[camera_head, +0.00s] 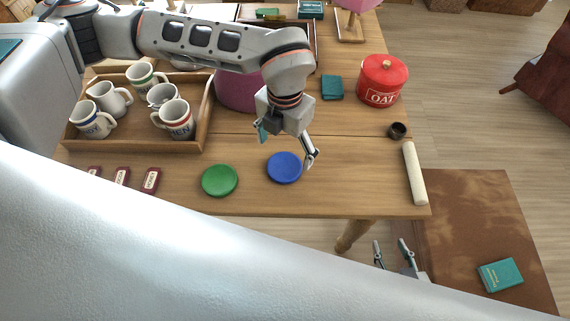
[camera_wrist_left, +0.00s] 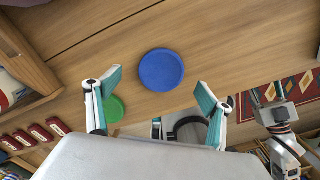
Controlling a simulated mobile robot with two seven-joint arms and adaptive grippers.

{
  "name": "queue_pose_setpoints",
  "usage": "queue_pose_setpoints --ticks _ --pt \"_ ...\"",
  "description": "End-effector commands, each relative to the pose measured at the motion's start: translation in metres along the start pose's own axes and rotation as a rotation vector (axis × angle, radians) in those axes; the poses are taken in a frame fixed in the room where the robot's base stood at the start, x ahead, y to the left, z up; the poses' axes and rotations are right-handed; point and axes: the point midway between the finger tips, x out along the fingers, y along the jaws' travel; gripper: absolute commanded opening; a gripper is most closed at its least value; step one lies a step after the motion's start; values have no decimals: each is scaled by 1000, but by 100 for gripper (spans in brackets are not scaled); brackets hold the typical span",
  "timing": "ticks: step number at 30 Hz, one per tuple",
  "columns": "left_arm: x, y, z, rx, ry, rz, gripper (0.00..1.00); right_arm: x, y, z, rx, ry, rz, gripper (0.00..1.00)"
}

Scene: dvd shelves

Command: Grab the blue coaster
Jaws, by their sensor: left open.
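The blue coaster (camera_head: 284,168) is a flat round disc lying on the wooden table near its front edge. A green coaster (camera_head: 219,180) lies to its left, apart from it. My left gripper (camera_head: 286,148) is open and above the table at the blue coaster, one finger reaching past its right side in the head view. In the left wrist view the blue coaster (camera_wrist_left: 161,70) shows beyond and between the open, empty fingers (camera_wrist_left: 160,88). My right gripper (camera_head: 393,252) is low, beyond the table's front edge, with its two fingers apart and nothing between them.
A wooden tray (camera_head: 204,141) with several mugs stands at the left. Small dark red boxes (camera_head: 151,180) lie near the front. A red oat canister (camera_head: 383,82), a dark cup (camera_head: 397,131) and a pale roller (camera_head: 414,173) are at the right.

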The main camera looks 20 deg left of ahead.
Motion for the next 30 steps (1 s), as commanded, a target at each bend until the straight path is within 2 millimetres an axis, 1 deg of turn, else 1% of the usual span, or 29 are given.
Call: queue_pose_setpoints --ticks 6,10,14,20,21,23,24,25,30 --pt "28 -4 -9 1 3 -2 81 -1 0 -2 0 1 1 40" --pt "45 -4 -8 0 1 -2 81 0 0 0 0 0 0 40" --pt "51 -4 -8 1 1 -2 81 0 0 0 0 0 0 40" --pt "50 -4 -8 1 0 -3 81 0 0 0 -1 1 1 40" --pt "50 -4 -8 1 0 -3 70 0 0 0 -1 1 1 40" --pt "50 -4 -8 1 0 -3 55 0 0 -1 -1 1 1 40" --pt "50 -4 -8 1 0 -3 44 0 1 -1 -1 1 1 40" --pt "50 -4 -8 1 0 -3 39 0 1 -1 -1 1 1 40" --pt "50 -4 -8 1 0 -3 39 0 1 -1 -1 2 1 40"
